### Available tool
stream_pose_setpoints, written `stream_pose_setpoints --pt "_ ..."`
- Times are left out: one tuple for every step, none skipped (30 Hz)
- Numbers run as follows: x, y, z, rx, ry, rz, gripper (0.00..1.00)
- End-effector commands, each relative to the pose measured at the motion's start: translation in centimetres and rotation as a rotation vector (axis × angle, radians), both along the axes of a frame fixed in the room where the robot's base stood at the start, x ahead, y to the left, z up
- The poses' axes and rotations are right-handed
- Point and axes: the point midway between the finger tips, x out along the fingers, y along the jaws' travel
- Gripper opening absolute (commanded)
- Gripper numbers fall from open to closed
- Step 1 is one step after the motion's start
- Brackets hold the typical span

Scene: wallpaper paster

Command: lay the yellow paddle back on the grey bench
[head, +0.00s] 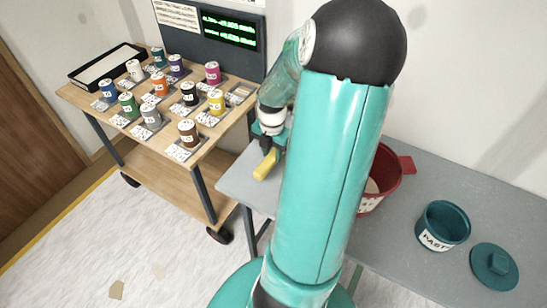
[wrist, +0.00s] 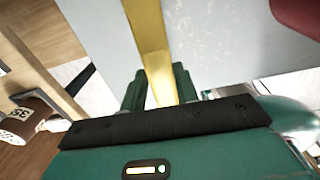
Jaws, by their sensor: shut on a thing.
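The yellow paddle (head: 266,165) shows in the head view just below my gripper (head: 270,145), above the left end of the grey bench (head: 245,184). In the wrist view the yellow paddle (wrist: 148,40) runs from between the two green fingers of my gripper (wrist: 160,88) up to the top edge. My gripper is shut on it. The grey bench (wrist: 215,50) lies behind the paddle in that view. I cannot tell whether the paddle touches the bench. My arm hides the bench's middle in the head view.
A red bucket (head: 393,175), a teal paste pot (head: 443,224) and its teal lid (head: 494,266) stand on the bench to the right. A wooden cart (head: 160,170) with several paint cans is left of the bench. A brown can (wrist: 28,115) shows in the wrist view.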

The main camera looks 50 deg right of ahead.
Motion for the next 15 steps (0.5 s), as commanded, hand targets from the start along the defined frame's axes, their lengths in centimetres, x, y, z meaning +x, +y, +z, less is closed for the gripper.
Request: stream_pose_setpoints --pt "0.4 -0.4 -0.9 0.004 0.0 0.002 0.01" --pt "0.6 -0.7 -1.3 0.004 0.0 0.002 0.01" --pt "0.8 -1.2 -1.9 0.004 0.0 0.002 0.01" --pt "1.0 -1.5 -2.2 0.003 0.0 0.0 0.01" --pt "1.1 -1.7 -2.6 0.003 -0.001 0.0 0.01" --pt "1.2 -1.9 -2.9 0.002 0.0 0.002 0.01" --pt "1.3 -2.1 -3.1 0.001 0.0 0.002 0.01" --pt "1.4 -2.2 -3.3 0.001 0.0 0.001 0.01" --pt "1.5 -2.4 -3.4 0.0 -0.001 0.0 0.01" --pt "1.5 -2.5 -3.5 0.0 -0.001 0.0 0.01" --pt "1.6 -2.6 -3.7 0.0 0.0 0.0 0.01" --pt "1.7 -2.8 -4.0 0.001 0.0 0.0 0.01" --pt "1.8 -2.9 -4.2 0.002 0.001 0.0 0.01" --pt "1.9 -3.1 -4.5 0.002 0.001 0.0 0.01" --pt "2.1 -3.4 -5.0 0.003 0.001 0.0 0.01"
